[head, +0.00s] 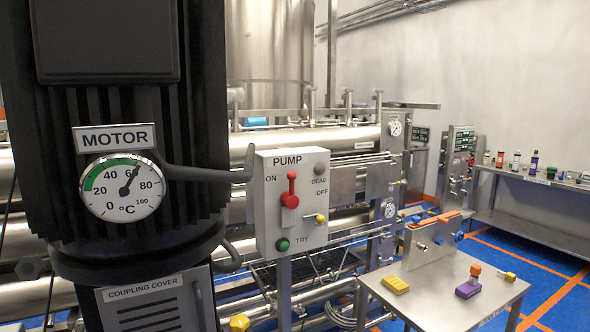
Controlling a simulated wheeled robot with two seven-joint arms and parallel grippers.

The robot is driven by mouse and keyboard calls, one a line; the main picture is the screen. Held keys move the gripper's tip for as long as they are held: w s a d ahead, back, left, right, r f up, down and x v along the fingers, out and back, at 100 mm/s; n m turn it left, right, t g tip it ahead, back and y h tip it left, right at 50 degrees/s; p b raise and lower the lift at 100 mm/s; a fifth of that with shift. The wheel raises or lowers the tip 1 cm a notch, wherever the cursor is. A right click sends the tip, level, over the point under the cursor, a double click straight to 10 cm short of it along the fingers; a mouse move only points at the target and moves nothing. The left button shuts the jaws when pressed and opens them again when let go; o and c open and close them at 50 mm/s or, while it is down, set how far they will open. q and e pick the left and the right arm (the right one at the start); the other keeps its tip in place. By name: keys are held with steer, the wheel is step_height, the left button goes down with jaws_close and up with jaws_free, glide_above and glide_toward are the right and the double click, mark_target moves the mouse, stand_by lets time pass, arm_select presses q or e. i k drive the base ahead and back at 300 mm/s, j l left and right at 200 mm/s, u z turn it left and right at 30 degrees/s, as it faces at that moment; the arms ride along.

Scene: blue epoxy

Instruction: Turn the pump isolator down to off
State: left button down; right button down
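The pump isolator is a light grey box (262,215) labelled PUMP, standing on a post right of the motor. Its red handle (290,199) points up, with its knob at the top, near the ON label. The OFF label (322,191) is at the right of the box face. A dull grey round lamp (320,168) sits by DEAD, and a green button (283,244) by TRY. A small yellow-tipped metal part (320,218) sticks out at the lower right of the face. Neither of my grippers is in view.
A large black motor (190,190) with a temperature gauge (122,188) fills the left foreground. A metal table (440,295) at lower right holds yellow (396,285) and purple (468,288) items. Steel pipes lie behind.

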mark_target(289, 198)
steer(key=i+l+u, duration=0.1)
steer(key=l, duration=0.25)
steer(key=i+l+u, duration=0.1)
steer(key=i+l, duration=0.2)
steer(key=i+l+u, duration=0.1)
steer(key=l, duration=0.3)
steer(key=i+l+u, duration=0.1)
steer(key=i+l, duration=0.15)
steer(key=l, duration=0.15)
